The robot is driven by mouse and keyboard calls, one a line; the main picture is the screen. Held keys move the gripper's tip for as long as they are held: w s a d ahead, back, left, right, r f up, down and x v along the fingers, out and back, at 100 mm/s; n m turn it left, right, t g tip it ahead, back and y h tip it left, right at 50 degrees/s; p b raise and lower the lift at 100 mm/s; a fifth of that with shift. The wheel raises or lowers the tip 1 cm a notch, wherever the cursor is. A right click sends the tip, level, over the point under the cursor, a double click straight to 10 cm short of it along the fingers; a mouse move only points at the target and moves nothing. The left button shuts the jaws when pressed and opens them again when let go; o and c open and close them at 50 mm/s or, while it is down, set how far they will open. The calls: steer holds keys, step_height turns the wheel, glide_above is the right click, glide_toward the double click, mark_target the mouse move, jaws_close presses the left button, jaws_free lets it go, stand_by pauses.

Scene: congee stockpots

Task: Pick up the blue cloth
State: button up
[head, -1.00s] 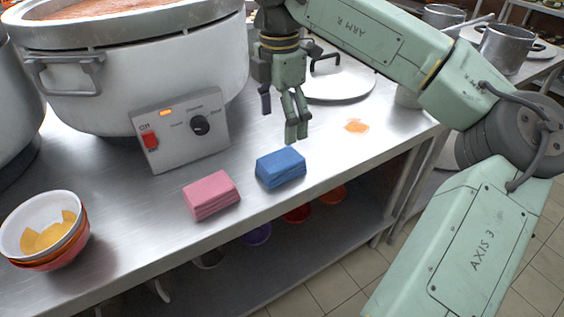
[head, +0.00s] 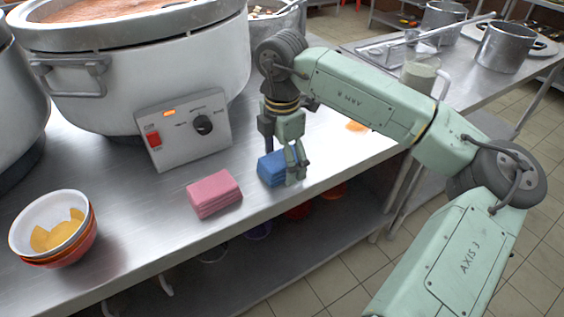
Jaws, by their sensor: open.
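The folded blue cloth (head: 273,169) lies on the steel counter, right of the folded pink cloth (head: 214,194). My gripper (head: 290,176) is open and low at the blue cloth, pointing down. One finger stands in front of the cloth's right part and hides some of it.
A large congee pot (head: 140,75) with a control box (head: 184,130) stands behind the cloths. Stacked bowls (head: 52,232) sit at the left. The counter's front edge is close to both cloths. An orange spill (head: 357,126) lies to the right.

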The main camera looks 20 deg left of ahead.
mark_target(282, 158)
steer(key=shift+c, duration=0.3)
steer(key=c, duration=1.2)
steer(key=shift+r, duration=0.15)
step_height(282, 158, up, 10)
steer(key=shift+f+b, duration=0.15)
steer(key=shift+b, duration=0.7)
steer(key=o, duration=0.7)
steer(key=c, duration=0.6)
